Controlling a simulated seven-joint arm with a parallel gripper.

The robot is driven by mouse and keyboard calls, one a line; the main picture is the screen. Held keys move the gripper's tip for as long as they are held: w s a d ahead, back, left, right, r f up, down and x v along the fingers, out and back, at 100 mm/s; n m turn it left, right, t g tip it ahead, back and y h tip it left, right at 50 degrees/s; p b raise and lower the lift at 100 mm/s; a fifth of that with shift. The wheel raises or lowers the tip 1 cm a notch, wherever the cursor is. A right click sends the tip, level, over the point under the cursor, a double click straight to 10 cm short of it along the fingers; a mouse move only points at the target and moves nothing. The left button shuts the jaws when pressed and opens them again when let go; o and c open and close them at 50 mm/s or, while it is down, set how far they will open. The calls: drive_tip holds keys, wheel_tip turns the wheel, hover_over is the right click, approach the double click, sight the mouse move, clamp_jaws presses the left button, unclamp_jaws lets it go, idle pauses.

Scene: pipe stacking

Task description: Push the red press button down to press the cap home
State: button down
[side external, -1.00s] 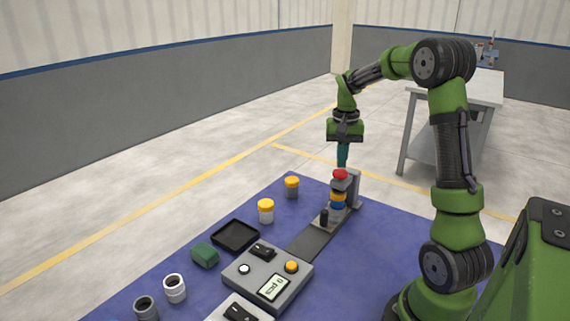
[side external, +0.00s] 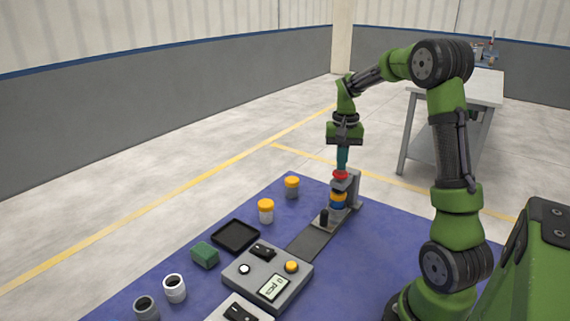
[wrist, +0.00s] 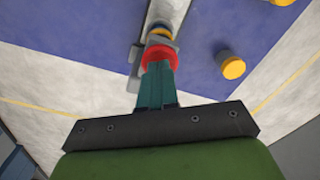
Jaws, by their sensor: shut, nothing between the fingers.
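The red press button (side external: 340,175) tops the small press stand (side external: 352,187) at the far end of the blue mat. It also shows in the wrist view (wrist: 158,56). Below it a yellow-orange cap and a blue part (side external: 337,200) sit in the stand. My gripper (side external: 341,168) points straight down with its teal fingers shut and empty. Its fingertips are at the top of the red button and appear to touch it. In the wrist view the fingertips (wrist: 158,66) overlap the near edge of the button, hiding part of it.
Two yellow-capped pipes (side external: 266,210) (side external: 292,187) stand left of the press. A black tray (side external: 235,236), a green block (side external: 205,255), a control box with display (side external: 268,275) and open pipe pieces (side external: 174,288) lie nearer. A dark strip (side external: 310,240) runs from the box to the press.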

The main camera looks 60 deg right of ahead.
drive_tip(key=shift+f, duration=1.2)
idle(0.4)
drive_tip(key=shift+r, duration=3.6)
drive_tip(key=shift+d, duration=0.1)
drive_tip(key=shift+s+a+f+t, duration=0.15)
drive_tip(key=shift+a+f, duration=0.15)
drive_tip(key=shift+a, duration=0.25)
drive_tip(key=shift+w+a+f+t, duration=0.15)
drive_tip(key=shift+a+f, duration=0.15)
drive_tip(key=shift+a, duration=0.2)
drive_tip(key=s+a+r+n+t, duration=0.1)
drive_tip(key=s+a+n+t, duration=0.1)
drive_tip(key=a, duration=0.7)
drive_tip(key=s+a+r+n+t+y, duration=0.1)
drive_tip(key=s+a+r+n+t, duration=0.1)
drive_tip(key=a, duration=0.7)
drive_tip(key=s+a+r+n+t+y, duration=0.1)
drive_tip(key=s+a+n, duration=0.3)
drive_tip(key=a, duration=0.5)
drive_tip(key=shift+s+a+r+t, duration=0.2)
drive_tip(key=shift+s+r+t, duration=0.5)
drive_tip(key=shift+s+t, duration=0.1)
